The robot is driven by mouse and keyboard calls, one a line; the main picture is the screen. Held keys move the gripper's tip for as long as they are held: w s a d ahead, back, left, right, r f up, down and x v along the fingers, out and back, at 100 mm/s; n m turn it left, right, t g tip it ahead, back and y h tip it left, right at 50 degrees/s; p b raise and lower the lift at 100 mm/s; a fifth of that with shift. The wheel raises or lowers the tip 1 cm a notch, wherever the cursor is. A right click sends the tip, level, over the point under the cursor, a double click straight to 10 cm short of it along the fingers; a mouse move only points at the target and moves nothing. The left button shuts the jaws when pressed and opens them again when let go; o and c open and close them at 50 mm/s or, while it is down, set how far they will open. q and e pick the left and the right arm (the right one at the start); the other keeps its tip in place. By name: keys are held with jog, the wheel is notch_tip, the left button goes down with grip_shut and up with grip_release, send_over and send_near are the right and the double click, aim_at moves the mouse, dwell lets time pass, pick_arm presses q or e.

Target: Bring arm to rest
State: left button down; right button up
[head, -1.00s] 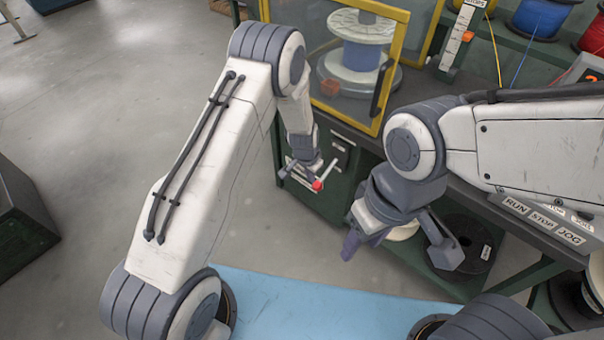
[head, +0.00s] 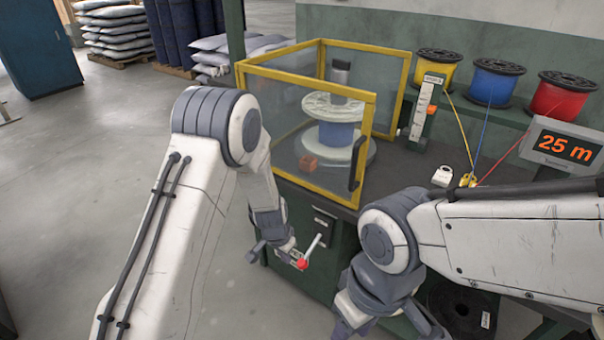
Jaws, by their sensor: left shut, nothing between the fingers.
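My left arm comes in from the left in the head view, and its gripper (head: 276,254) hangs at the front of the bench. It is shut and empty, close beside a lever with a red knob (head: 302,264); I cannot tell whether they touch. My right arm reaches in from the right, and its gripper (head: 388,324) points down in front of the bench. Its fingers are spread apart with nothing seen between them, and their lower ends are cut off by the picture's edge.
A yellow-framed clear guard (head: 369,118) encloses a spool with blue winding (head: 336,134) on the bench. Yellow (head: 438,70), blue (head: 497,83) and red (head: 562,96) spools stand behind. A display (head: 562,147) reads 25 m. A black spool (head: 462,308) sits below. Floor at left is clear.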

pick_arm(q)
jog(key=s+d+r+g+h, duration=0.1)
jog(key=s+d+r, duration=0.3)
jog(key=s+r, duration=0.3)
jog(key=s+d+r, duration=0.4)
jog(key=s+r, duration=0.2)
jog(key=r, duration=0.3)
jog(key=s+a+r, duration=0.1)
jog(key=s+r, duration=0.1)
jog(key=s, duration=0.3)
jog(key=s+a+r+g, duration=0.1)
jog(key=s+r, duration=0.2)
jog(key=s, duration=0.2)
jog(key=s+a+r, duration=0.1)
jog(key=s+r, duration=0.1)
jog(key=s, duration=0.4)
notch_tip(320, 180, up, 14)
jog(key=p, duration=1.3)
jog(key=shift+f+m+y+p, duration=0.2)
jog(key=shift+m+y+p, duration=0.1)
jog(key=shift+y+p, duration=0.1)
